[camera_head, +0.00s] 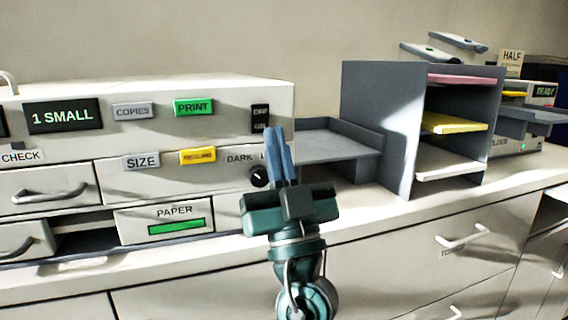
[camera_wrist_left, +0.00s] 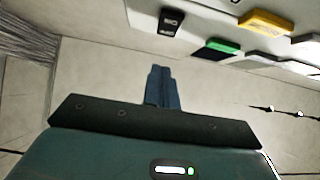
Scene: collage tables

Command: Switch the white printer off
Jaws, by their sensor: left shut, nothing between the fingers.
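The white printer (camera_head: 225,95) stands on the counter at the left in the head view, with a display reading "1 SMALL". Its small black rocker switch (camera_head: 260,118) is at the upper right of its front; it also shows in the left wrist view (camera_wrist_left: 171,22). My left gripper (camera_head: 277,130) is shut and empty. In the head view its blue fingertips point up beside the switch, just right of it. In the left wrist view the fingertips (camera_wrist_left: 161,70) appear below the switch, with a gap in the picture. Contact cannot be told. My right gripper is not in view.
A grey output tray (camera_head: 335,143) sits right of the printer. A grey shelf unit (camera_head: 378,125) with pink, yellow and white paper stands beyond it. Green PRINT (camera_head: 193,107) and yellow (camera_head: 198,156) buttons and a dark knob (camera_head: 259,177) are near the switch.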

